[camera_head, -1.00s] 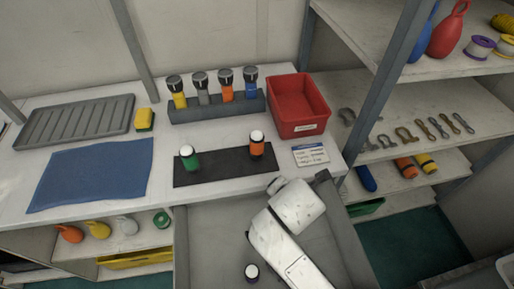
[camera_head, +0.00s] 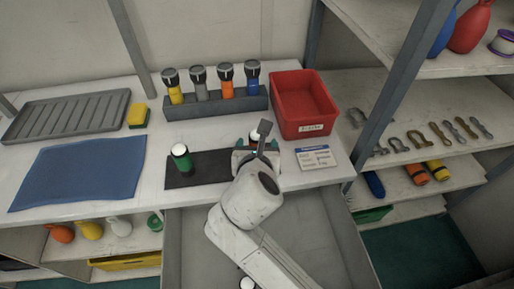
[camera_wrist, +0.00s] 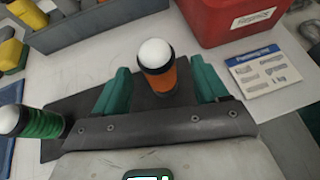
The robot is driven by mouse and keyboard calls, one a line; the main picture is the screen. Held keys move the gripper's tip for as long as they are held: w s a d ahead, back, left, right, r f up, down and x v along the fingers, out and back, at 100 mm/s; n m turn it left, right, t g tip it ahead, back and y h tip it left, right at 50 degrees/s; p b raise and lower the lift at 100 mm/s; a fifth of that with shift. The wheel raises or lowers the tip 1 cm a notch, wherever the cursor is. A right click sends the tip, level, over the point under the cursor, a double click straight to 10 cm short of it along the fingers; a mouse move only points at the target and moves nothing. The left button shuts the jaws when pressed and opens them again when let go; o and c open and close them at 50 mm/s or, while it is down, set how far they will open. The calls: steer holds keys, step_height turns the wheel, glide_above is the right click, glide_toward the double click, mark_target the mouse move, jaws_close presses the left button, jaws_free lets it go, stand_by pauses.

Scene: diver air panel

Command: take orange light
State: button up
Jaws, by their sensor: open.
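An orange light with a white dome and black collar (camera_wrist: 162,76) stands upright on the dark mat (camera_wrist: 62,152). In the head view mostly its white dome (camera_head: 254,135) shows; my gripper hides the rest. My gripper (camera_wrist: 160,66) is open, with one teal finger on each side of the orange light. A gap shows on both sides, wider on the right. In the head view my gripper (camera_head: 256,144) is over the right end of the mat. Another orange torch (camera_head: 226,80) stands in the grey rack (camera_head: 215,105).
A green light (camera_head: 182,158) stands on the mat to the left. A red bin (camera_head: 302,105) and a white label card (camera_head: 316,157) are close on the right. A blue cloth (camera_head: 80,172), yellow sponge (camera_head: 138,116) and grey tray (camera_head: 66,115) lie further left.

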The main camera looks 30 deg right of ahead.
steer(key=shift+x, duration=2.8)
steer(key=shift+a, duration=0.1)
steer(key=c, duration=1.2)
